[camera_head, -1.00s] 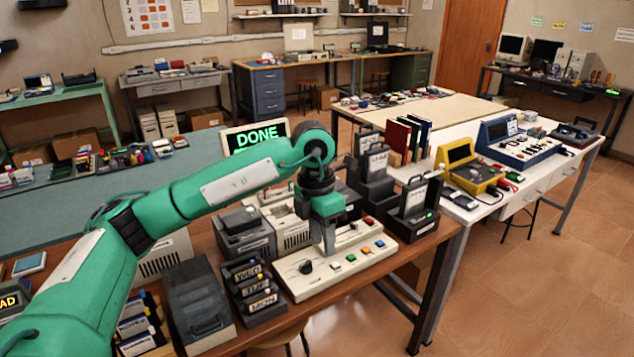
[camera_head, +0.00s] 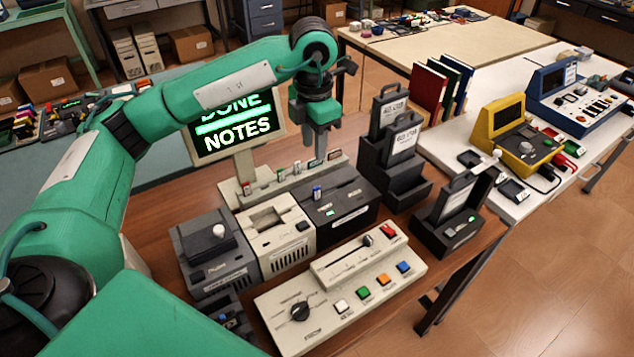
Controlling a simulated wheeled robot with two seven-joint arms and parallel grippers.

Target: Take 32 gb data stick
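Several small data sticks stand in a pale rack (camera_head: 266,187) at the back of the wooden table, among them a red-topped one (camera_head: 247,188) and a green-topped one (camera_head: 279,175). A blue-topped stick (camera_head: 317,192) stands in the slot of a black device in front of the rack. Their labels are too small to read, so I cannot tell which is 32 GB. My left gripper (camera_head: 322,143) hangs fingers down above the rack's right part. No stick is visible in it, and I cannot tell its finger gap. My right gripper is not in view.
A monitor (camera_head: 235,125) reading DONE NOTES stands behind the rack. A control panel (camera_head: 340,290) with a lever and coloured buttons lies in front. Black card holders (camera_head: 395,170) stand close to the right of the gripper. The floor at right is clear.

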